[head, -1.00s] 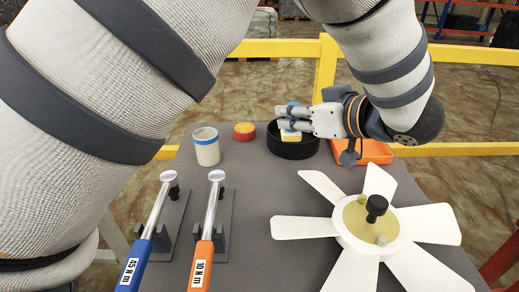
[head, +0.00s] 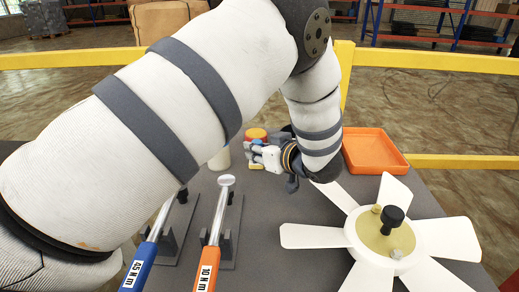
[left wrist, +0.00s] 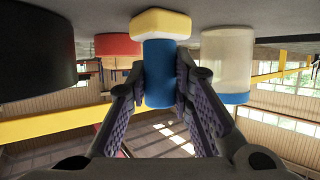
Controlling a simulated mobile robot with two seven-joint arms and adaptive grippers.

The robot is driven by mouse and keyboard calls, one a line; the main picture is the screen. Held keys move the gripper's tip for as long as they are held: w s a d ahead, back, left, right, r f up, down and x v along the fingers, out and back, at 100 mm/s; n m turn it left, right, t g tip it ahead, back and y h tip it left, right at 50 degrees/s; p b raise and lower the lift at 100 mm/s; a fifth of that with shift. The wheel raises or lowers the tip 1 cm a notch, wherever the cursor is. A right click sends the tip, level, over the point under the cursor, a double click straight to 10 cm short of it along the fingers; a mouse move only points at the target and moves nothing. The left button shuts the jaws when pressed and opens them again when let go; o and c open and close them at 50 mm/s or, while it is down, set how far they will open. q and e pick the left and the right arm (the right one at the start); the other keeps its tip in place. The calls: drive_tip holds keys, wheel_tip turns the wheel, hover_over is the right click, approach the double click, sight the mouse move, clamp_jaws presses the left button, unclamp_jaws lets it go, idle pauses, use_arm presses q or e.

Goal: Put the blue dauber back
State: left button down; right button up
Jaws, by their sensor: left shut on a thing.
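My left gripper (head: 254,157) is shut on the blue dauber. In the left wrist view the fingers (left wrist: 160,95) close on both sides of the dauber's blue body (left wrist: 159,75), with its cream-yellow pad (left wrist: 161,23) toward the table surface. Whether the pad touches the table I cannot tell. In the head view the fingers hide most of the dauber. My right gripper is not in view.
A white cup (head: 221,160) with a blue rim is partly behind my arm. A black bowl (left wrist: 35,60) is at the left wrist view's left. An orange tray (head: 374,150), a white-bladed fan rotor (head: 385,240) and blue and orange torque wrenches (head: 208,262) share the grey table.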

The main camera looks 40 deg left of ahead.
use_arm(q)
drive_tip(key=shift+r, duration=0.15)
drive_tip(key=c, duration=1.4)
unclamp_jaws()
drive_tip(key=shift+f, duration=0.2)
drive_tip(key=shift+d+r, duration=0.2)
drive_tip(key=shift+r, duration=0.15)
drive_tip(key=v, duration=1.1)
drive_tip(key=shift+s+d+p, duration=0.15)
drive_tip(key=shift+d+p, duration=0.15)
drive_tip(key=shift+p, duration=0.05)
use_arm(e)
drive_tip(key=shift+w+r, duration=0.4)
